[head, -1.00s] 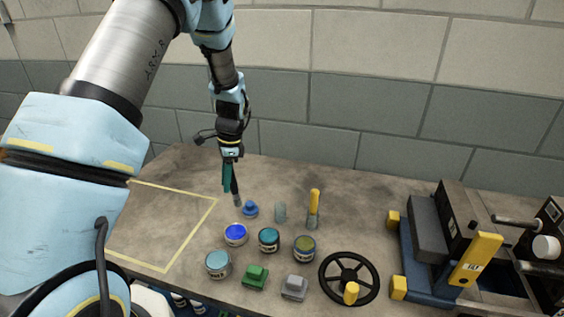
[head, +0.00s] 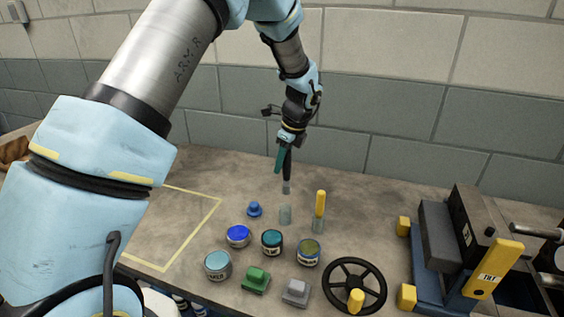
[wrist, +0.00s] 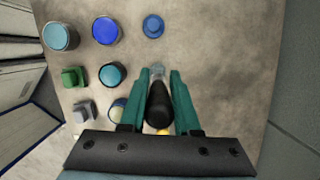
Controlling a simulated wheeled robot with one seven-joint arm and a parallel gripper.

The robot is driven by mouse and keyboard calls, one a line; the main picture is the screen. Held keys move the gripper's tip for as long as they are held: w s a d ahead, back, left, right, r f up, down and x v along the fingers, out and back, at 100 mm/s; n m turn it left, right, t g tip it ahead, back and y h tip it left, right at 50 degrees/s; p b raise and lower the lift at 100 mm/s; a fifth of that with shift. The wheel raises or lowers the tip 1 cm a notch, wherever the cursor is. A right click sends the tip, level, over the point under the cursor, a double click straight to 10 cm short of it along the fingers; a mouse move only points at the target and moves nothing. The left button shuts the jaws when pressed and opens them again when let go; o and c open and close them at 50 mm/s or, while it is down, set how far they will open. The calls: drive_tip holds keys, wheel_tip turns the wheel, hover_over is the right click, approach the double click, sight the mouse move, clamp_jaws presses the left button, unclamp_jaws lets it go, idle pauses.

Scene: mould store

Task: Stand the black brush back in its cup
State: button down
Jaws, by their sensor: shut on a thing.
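My gripper (head: 283,164) has teal fingers shut on the black brush (head: 288,168). The brush hangs nearly upright, with its grey bristle end down. In the head view this end shows just above a clear, empty-looking cup (head: 285,215), apart from it. Whether it is over the cup or behind it I cannot tell. In the wrist view the black handle (wrist: 158,104) lies between the fingers. A pale shape shows past its far end there, and I cannot tell whether it is bristles or cup.
A second clear cup (head: 318,226) holds a yellow brush (head: 320,203) just right. A blue knobbed piece (head: 254,209) and several paint tins (head: 272,242) stand left and in front. A black handwheel (head: 354,286) lies front right. The bench behind the cups is clear.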

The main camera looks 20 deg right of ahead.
wheel_tip(320, 180, down, 10)
drive_tip(key=b, duration=0.5)
idle(0.5)
drive_tip(key=shift+r, duration=0.15)
drive_tip(key=c, duration=0.5)
unclamp_jaws()
drive_tip(key=shift+c, duration=0.2)
drive_tip(key=b+v, duration=0.2)
drive_tip(key=v, duration=0.8)
drive_tip(key=shift+r+b, duration=0.3)
drive_tip(key=shift+r, duration=0.1)
